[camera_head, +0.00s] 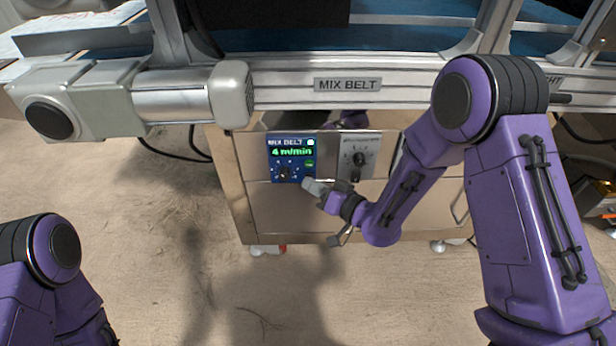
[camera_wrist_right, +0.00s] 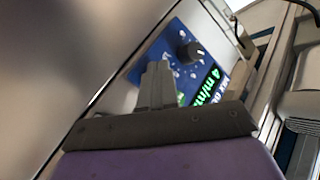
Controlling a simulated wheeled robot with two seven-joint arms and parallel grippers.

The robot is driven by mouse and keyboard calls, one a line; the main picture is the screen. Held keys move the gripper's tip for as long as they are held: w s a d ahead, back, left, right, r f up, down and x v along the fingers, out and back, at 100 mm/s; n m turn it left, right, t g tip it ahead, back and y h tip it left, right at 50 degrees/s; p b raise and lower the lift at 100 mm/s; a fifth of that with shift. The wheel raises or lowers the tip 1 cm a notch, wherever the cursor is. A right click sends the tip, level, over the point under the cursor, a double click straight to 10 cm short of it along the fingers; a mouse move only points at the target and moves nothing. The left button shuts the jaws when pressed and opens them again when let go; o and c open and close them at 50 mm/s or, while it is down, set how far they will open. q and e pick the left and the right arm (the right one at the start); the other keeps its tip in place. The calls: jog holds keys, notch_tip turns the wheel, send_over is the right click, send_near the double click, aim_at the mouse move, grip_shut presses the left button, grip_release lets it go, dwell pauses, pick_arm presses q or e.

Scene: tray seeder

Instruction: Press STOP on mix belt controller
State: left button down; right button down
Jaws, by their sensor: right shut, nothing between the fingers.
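The mix belt controller (camera_head: 291,158) is a blue panel below the rail marked MIX BELT. Its green display reads 4 m/min, with a black knob (camera_head: 286,173) and a green button (camera_head: 309,163) below it. My right gripper (camera_head: 309,185) is shut and empty, its fingertips close to the panel's lower right corner. In the right wrist view the shut fingers (camera_wrist_right: 155,84) point at the blue panel (camera_wrist_right: 168,50) and cover part of it near a green patch. I cannot tell whether they touch it. The STOP marking is not readable. My left gripper is out of view.
A grey controller (camera_head: 359,156) with its own knob sits just right of the blue one, on a beige cabinet (camera_head: 290,207). The conveyor rail (camera_head: 347,85) and a motor (camera_head: 180,95) lie above. Black cables hang at the left. The floor (camera_head: 200,260) in front is clear.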

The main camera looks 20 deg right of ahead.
jog(key=shift+w, duration=0.15)
dwell(0.4)
jog(key=shift+s+a, duration=0.15)
jog(key=shift+s, duration=0.6)
jog(key=s, duration=0.2)
jog(key=s+a, duration=0.1)
jog(key=s, duration=0.2)
jog(key=shift+a, duration=0.2)
dwell(0.4)
